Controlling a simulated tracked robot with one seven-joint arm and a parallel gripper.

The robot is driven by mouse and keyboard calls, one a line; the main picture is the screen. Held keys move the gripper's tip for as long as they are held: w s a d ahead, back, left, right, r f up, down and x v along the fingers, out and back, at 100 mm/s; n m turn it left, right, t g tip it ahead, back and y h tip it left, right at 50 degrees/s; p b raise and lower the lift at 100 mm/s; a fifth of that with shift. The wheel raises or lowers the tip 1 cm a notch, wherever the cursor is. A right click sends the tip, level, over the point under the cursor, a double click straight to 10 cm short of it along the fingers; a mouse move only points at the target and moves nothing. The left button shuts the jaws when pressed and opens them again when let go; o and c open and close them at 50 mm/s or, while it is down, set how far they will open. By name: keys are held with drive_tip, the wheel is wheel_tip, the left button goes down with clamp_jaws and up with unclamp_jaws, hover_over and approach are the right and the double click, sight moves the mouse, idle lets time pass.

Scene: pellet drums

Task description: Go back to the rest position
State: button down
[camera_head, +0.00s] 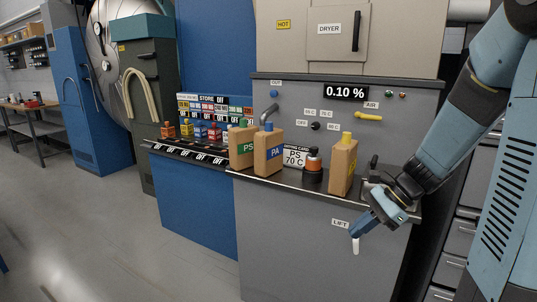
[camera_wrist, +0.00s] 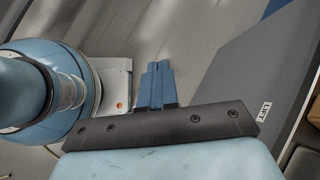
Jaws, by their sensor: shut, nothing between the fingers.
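My gripper (camera_head: 364,226) hangs at the right front of the grey dryer cabinet, just ahead of the counter edge and near the LIFT label (camera_head: 340,224). Its blue fingers point down and to the left. In the wrist view the two blue fingers (camera_wrist: 157,84) lie side by side, shut, with nothing held. The grey floor shows beyond them. The LIFT label also appears in the wrist view (camera_wrist: 265,111), to the right of the fingers.
A yellow handle (camera_head: 369,116) sits on the dryer panel. The floor (camera_head: 130,245) at left is clear.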

drive_tip(key=s+d+r+n+t+h, duration=0.1)
drive_tip(key=s+r+n+t+h, duration=0.4)
drive_tip(key=s+r+n+h, duration=0.3)
drive_tip(key=s+r+n, duration=0.4)
drive_tip(key=r+n, duration=0.2)
drive_tip(key=n, duration=0.1)
drive_tip(key=shift+s+d+n, duration=0.15)
drive_tip(key=shift+s+n, duration=0.15)
drive_tip(key=shift+s, duration=0.05)
